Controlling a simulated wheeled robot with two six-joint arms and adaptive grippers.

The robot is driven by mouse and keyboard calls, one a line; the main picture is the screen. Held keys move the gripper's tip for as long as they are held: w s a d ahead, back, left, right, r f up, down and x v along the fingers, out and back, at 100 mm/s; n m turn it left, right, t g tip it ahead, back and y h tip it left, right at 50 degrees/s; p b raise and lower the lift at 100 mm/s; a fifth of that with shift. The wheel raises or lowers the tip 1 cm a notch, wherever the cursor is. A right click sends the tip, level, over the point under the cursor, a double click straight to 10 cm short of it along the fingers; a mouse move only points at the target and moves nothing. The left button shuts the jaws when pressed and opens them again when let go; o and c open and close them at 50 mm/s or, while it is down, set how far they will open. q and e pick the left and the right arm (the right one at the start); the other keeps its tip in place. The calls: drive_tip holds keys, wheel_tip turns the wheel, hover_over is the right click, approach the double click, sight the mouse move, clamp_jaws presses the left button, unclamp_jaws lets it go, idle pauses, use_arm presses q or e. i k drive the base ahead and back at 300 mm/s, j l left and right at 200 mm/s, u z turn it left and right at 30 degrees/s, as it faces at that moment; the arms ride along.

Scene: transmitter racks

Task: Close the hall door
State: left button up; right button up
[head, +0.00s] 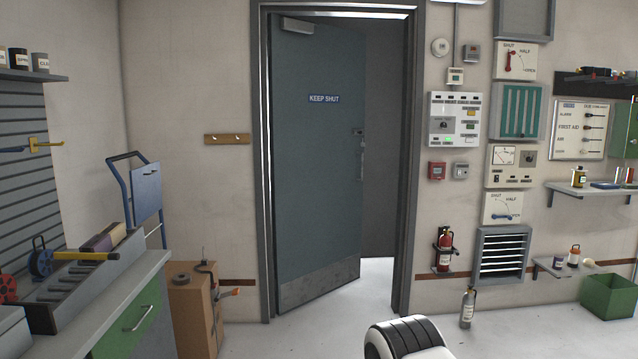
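The hall door (318,190) is a blue-grey panel with a "KEEP SHUT" sign (324,99) and a metal kick plate along its bottom. It stands ajar in its grey frame (402,200). Its left edge is at the frame, and its free right edge is swung away from me into the space beyond. A gap at the right shows a dark wall and pale floor. A handle (362,162) is near the free edge, and a closer box (297,25) is at the top left. Neither of my grippers is in view.
A fire extinguisher (468,308) stands on the floor at the right, near a green crate (608,297). The floor before the doorway looks clear.

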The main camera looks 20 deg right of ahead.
sight(316, 70)
drive_tip(key=i+l+z, duration=0.45)
drive_tip(key=i+z, duration=0.15)
drive_tip(key=i, duration=0.15)
drive_tip(key=i+l+z, duration=0.1)
drive_tip(key=i+z, duration=0.2)
drive_tip(key=i, duration=0.15)
drive_tip(key=i+z, duration=0.2)
drive_tip(key=i, duration=2.4)
